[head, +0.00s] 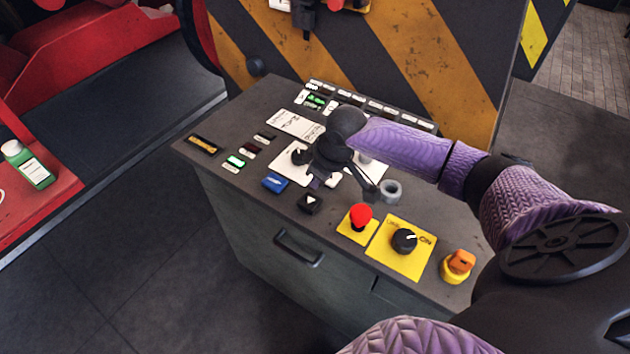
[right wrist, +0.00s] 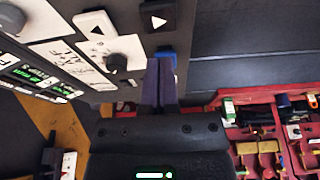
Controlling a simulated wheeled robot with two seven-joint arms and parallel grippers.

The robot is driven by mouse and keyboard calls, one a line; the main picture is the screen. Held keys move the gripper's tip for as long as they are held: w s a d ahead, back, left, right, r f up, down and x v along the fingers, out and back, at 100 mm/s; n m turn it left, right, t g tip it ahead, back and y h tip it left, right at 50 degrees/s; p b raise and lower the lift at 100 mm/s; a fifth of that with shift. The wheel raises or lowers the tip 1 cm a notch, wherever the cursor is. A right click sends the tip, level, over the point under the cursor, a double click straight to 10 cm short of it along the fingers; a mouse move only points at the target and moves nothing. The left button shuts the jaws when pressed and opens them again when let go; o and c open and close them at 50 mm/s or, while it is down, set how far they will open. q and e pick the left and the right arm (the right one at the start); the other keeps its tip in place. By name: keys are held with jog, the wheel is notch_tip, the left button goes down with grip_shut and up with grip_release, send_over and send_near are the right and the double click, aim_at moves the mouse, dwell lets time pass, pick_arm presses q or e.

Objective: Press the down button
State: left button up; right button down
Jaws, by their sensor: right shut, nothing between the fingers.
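A black button with a white arrow (head: 310,202) sits near the front edge of the control console (head: 235,185). It also shows at the top of the right wrist view (right wrist: 158,16). A white button with a dark arrow (right wrist: 97,28) lies beside it; in the head view my gripper mostly hides that area. My right gripper (head: 322,181) is shut and empty, over the console behind the black button. In the right wrist view its closed fingers (right wrist: 160,72) overlap the edge of a blue button (right wrist: 168,56); I cannot tell whether they touch anything. My left gripper is out of view.
The blue button (head: 275,182) is left of the black one. A red mushroom button (head: 360,215), a black rotary knob (head: 404,240) and an orange switch (head: 461,262) stand to the right. A drawer handle (head: 297,249) juts from the front. Open floor lies left.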

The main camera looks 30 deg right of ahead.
jog(key=p+v, duration=0.1)
jog(key=v, duration=0.5)
jog(key=shift+w+r, duration=0.2)
jog(key=shift+r, duration=0.05)
dwell(1.1)
dwell(1.3)
dwell(1.3)
jog(key=shift+d, duration=0.1)
dwell(0.4)
